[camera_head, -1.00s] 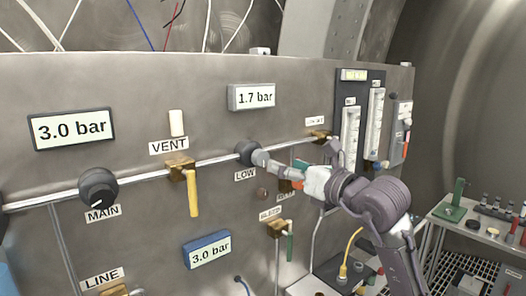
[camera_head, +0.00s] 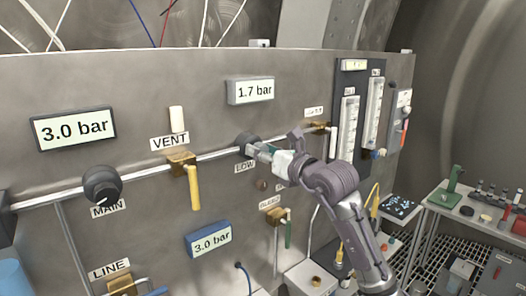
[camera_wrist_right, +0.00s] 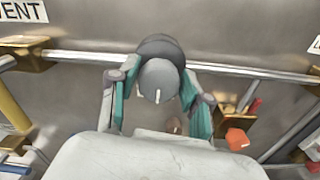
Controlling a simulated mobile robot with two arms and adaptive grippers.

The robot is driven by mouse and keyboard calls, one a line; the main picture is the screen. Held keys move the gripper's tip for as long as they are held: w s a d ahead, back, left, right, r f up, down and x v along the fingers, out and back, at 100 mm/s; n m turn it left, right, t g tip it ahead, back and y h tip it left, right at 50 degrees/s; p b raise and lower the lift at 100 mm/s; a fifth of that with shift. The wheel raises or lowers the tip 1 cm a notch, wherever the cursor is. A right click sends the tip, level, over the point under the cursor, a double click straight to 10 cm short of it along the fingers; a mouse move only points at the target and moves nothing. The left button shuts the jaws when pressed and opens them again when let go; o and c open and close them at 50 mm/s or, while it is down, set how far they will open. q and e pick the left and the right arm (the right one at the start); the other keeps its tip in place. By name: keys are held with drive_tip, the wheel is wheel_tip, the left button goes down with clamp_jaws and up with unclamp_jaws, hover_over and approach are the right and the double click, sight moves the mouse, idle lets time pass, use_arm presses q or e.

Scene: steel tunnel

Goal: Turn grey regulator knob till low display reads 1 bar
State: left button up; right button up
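The grey LOW regulator knob (camera_head: 247,144) sits on the pipe at the middle of the panel. In the right wrist view the knob (camera_wrist_right: 160,78) has a white mark near its lower edge. The low display (camera_head: 251,91) above it reads 1.7 bar. My right gripper (camera_head: 259,151) is at the knob from the right. In the wrist view its two teal-padded fingers (camera_wrist_right: 160,88) stand on either side of the knob, close to it, with narrow gaps; contact is not clear. My left gripper is not in view.
The MAIN knob (camera_head: 102,185), yellow VENT handle (camera_head: 193,187) and two 3.0 bar displays (camera_head: 73,129) (camera_head: 209,240) are left of my right arm. Flow tubes (camera_head: 347,127) stand right. An orange part (camera_wrist_right: 237,139) lies beside the right finger. A bench (camera_head: 480,210) stands far right.

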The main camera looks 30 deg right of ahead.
drive_tip(key=c, duration=0.6)
drive_tip(key=shift+f+n+b, duration=0.15)
drive_tip(key=shift+n+b, duration=0.55)
drive_tip(key=shift+b, duration=0.35)
drive_tip(key=n+b, duration=0.3)
drive_tip(key=shift+b, duration=0.4)
drive_tip(key=n+b, duration=0.2)
drive_tip(key=n, duration=0.1)
drive_tip(key=shift+a, duration=0.1)
drive_tip(key=shift+n+b, duration=0.8)
drive_tip(key=shift+n, duration=0.3)
drive_tip(key=o, duration=1.1)
drive_tip(key=shift+o, duration=0.2)
